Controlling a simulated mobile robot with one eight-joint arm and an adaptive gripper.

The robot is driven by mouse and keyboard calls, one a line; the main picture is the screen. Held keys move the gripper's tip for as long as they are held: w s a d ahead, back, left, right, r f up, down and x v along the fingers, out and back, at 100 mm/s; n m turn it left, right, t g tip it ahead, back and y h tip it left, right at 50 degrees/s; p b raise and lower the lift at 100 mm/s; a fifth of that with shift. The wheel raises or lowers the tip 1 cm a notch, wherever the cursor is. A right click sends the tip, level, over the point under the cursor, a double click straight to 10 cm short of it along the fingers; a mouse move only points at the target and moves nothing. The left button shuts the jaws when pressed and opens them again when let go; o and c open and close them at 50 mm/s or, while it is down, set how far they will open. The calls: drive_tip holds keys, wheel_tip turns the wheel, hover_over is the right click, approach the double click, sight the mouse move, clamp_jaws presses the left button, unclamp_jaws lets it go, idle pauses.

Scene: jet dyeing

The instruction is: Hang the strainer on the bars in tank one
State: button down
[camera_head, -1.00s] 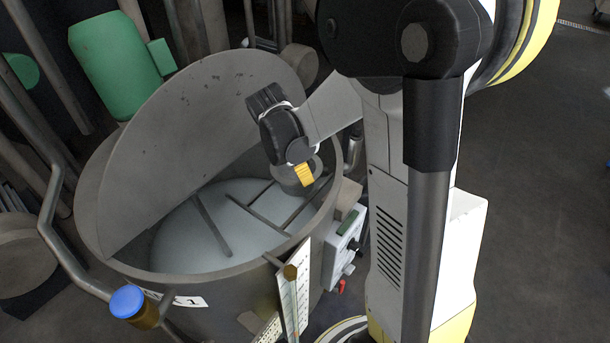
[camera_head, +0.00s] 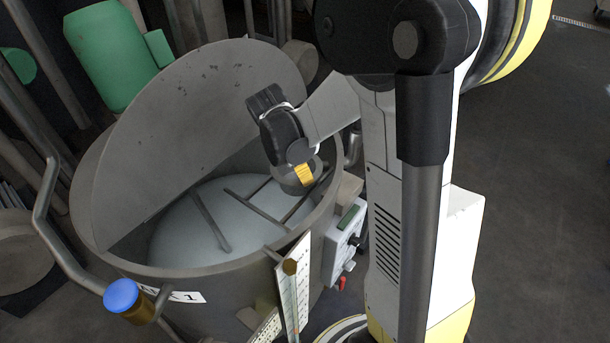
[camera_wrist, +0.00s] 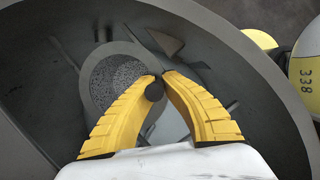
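The strainer (camera_wrist: 115,84) is a round grey cup with a speckled bottom in the wrist view. My gripper (camera_wrist: 156,78) has yellow fingers closed around a dark round piece at its edge, apparently its handle. In the head view, my gripper (camera_head: 305,174) is inside the right part of the round grey tank one (camera_head: 215,267), below rim level. The strainer (camera_head: 288,184) shows partly beneath it, near the bars (camera_head: 254,206) over the pale liquid. I cannot tell whether the strainer touches the bars.
The tank's lid (camera_head: 195,125) stands raised at the left and back. A control box (camera_head: 343,245) and a white scale plate (camera_head: 293,290) are on the tank's near right side. A bent pipe with a blue knob (camera_head: 121,296) is at the front left. A green motor (camera_head: 110,60) stands behind.

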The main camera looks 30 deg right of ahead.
drive_tip(key=shift+f+b, duration=1.45)
drive_tip(key=shift+f, duration=0.4)
drive_tip(key=c, duration=1.5)
unclamp_jaws()
drive_tip(key=shift+c, duration=0.2)
drive_tip(key=shift+r, duration=0.15)
drive_tip(key=v, duration=1.1)
drive_tip(key=shift+a+r, duration=0.15)
drive_tip(key=shift+r, duration=0.2)
